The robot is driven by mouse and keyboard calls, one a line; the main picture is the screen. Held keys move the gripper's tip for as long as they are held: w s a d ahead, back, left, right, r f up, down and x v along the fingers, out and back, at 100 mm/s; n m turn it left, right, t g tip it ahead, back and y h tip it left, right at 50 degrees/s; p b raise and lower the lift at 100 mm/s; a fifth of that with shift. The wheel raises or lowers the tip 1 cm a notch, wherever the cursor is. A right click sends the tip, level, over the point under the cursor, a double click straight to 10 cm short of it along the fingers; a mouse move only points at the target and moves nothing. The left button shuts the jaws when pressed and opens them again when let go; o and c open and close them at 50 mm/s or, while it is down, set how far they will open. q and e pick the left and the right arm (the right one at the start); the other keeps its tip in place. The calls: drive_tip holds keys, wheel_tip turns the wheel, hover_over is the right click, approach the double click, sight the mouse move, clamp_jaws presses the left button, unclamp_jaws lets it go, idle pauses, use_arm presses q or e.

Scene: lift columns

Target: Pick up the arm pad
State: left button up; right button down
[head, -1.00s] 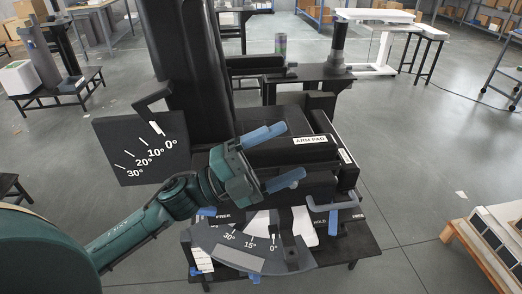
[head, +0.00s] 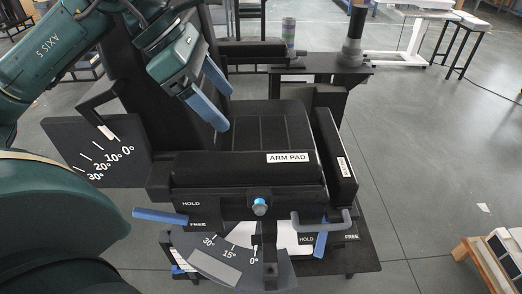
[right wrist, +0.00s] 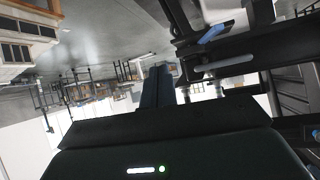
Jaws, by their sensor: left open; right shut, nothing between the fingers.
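The arm pad (head: 230,170) is a long black padded block with a white ARM PAD label, lying across the front of the black seat unit. It rests on its mount, and no gripper touches it. My left gripper (head: 227,109) is open and empty, up and to the left of the pad, with its blue fingers pointing down and right over the seat. In the right wrist view my right gripper (right wrist: 158,88) is shut with nothing between its fingers. It is not in the head view.
A second angle plate (head: 88,150) stands at left.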

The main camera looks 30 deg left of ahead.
use_arm(q)
drive_tip(key=b, duration=0.2)
approach(244, 158)
drive_tip(key=shift+w+d+f, duration=0.2)
drive_tip(key=shift+d+f, duration=0.45)
drive_tip(key=shift+d, duration=0.1)
drive_tip(key=x, duration=0.3)
drive_tip(key=shift+a+f, duration=0.2)
drive_tip(key=shift+f, duration=0.05)
drive_tip(key=p+x, duration=0.1)
drive_tip(key=x, duration=0.3)
drive_tip(key=shift+w+d+f, duration=0.1)
drive_tip(key=shift+d+f, duration=0.1)
drive_tip(key=shift+f, duration=0.05)
drive_tip(key=shift+w+d+f, duration=0.1)
drive_tip(key=shift+d+f, duration=0.05)
drive_tip(key=shift+f, duration=0.3)
use_arm(e)
drive_tip(key=shift+s+a+f, duration=0.1)
drive_tip(key=shift+s+f, duration=0.15)
drive_tip(key=shift+f, duration=0.2)
use_arm(q)
drive_tip(key=shift+c, duration=0.6)
drive_tip(key=shift+w, duration=0.1)
drive_tip(key=c, duration=1)
use_arm(e)
drive_tip(key=shift+r, duration=0.2)
